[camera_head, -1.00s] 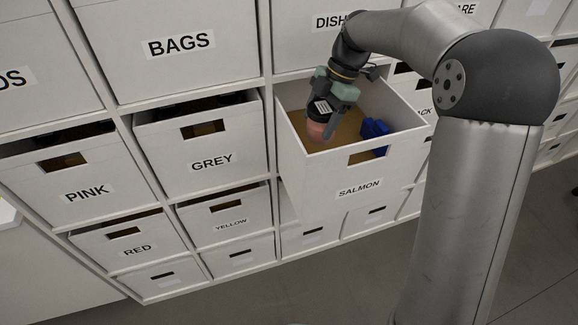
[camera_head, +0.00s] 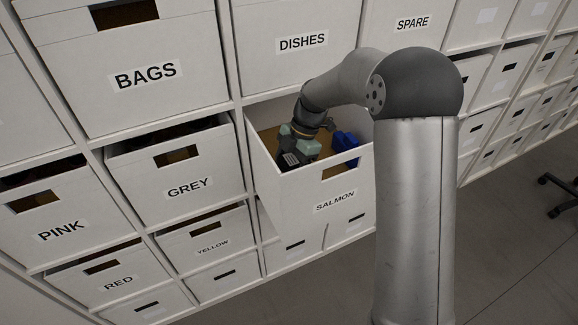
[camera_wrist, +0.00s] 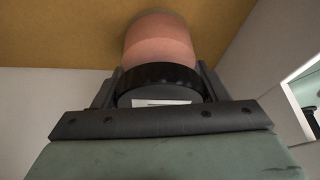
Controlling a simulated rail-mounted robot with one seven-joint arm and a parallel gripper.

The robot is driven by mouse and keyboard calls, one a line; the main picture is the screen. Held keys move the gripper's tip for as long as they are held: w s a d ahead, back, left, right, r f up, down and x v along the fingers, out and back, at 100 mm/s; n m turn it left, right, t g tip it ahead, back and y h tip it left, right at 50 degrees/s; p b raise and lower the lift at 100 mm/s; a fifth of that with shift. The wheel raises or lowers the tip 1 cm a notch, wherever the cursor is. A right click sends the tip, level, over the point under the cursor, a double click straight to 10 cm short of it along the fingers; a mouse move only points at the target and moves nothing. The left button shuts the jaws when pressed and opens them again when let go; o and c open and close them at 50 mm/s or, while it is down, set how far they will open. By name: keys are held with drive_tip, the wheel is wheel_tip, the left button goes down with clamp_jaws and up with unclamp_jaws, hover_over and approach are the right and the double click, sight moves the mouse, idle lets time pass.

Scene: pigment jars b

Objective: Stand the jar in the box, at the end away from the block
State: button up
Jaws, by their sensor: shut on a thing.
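The white box labelled SALMON (camera_head: 310,220) is pulled out of the shelf and open at the top, with a tan floor. The blue block (camera_head: 345,141) lies inside it at the right. My gripper (camera_head: 292,158) is down inside the box, left of the block. In the wrist view my gripper (camera_wrist: 160,80) is shut on the jar around its black lid. The jar (camera_wrist: 160,42) has a salmon-pink body and points away from the gripper toward the tan floor. I cannot tell whether its base touches the floor. The front wall hides the jar in the head view.
A pale box wall (camera_wrist: 35,95) shows left of the gripper in the wrist view, and another wall (camera_wrist: 250,75) is at the right. The GREY box (camera_head: 180,180) stands left of the SALMON box. The DISHES box (camera_head: 300,50) is above, behind my arm.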

drive_tip(key=o, duration=1.1)
drive_tip(key=shift+c, duration=0.2)
drive_tip(key=b+v, duration=0.1)
drive_tip(key=v, duration=1.1)
drive_tip(key=shift+b, duration=0.35)
